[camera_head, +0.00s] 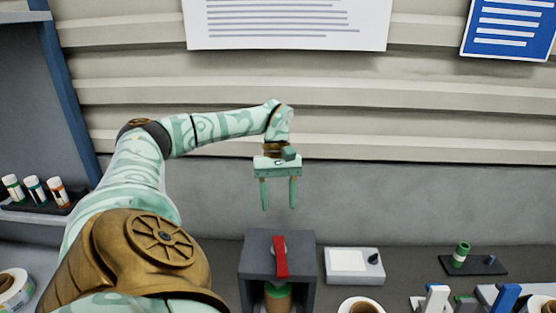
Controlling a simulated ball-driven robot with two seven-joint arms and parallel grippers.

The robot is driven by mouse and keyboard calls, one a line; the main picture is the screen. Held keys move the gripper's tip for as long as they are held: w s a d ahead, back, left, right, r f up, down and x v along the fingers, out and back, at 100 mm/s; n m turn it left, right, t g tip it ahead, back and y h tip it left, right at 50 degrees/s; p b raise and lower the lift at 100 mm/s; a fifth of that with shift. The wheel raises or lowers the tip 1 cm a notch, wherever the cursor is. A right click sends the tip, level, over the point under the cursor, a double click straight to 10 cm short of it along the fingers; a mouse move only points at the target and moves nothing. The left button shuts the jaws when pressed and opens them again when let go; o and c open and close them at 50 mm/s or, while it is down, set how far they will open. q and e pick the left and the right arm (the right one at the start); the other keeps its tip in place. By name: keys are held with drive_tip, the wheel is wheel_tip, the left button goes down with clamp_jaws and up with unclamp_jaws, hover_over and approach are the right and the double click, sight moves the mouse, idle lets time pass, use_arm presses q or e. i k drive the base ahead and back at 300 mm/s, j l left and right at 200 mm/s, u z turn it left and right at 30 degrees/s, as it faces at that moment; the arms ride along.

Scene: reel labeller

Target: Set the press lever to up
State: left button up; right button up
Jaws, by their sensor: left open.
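The press (252,264) is a dark grey box-like frame at the bottom centre. Its red lever (280,257) is on the press's face, running roughly vertically in the picture from a grey pivot. A brown and green item sits inside the press opening (278,297), partly cut off by the bottom edge. My left gripper (279,194) is open and empty, fingers pointing down, above the press and apart from the lever. My right gripper is not in view.
A white device with a black knob (374,259) stands right of the press. Farther right are a dark tray with a green-capped vial (460,254) and several small tools. A roll (360,306) is at the bottom edge. Capped vials (35,190) stand on the left shelf.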

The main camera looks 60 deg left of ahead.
sight(279, 248)
drive_tip(key=k+l, duration=0.15)
drive_tip(key=l, duration=0.25)
drive_tip(key=k+l, duration=0.15)
drive_tip(key=l, duration=0.2)
drive_tip(key=k+l, duration=0.2)
drive_tip(key=l, duration=0.2)
drive_tip(key=k+l, duration=0.15)
drive_tip(key=l, duration=0.2)
drive_tip(key=k+l, duration=0.15)
drive_tip(key=l, duration=0.25)
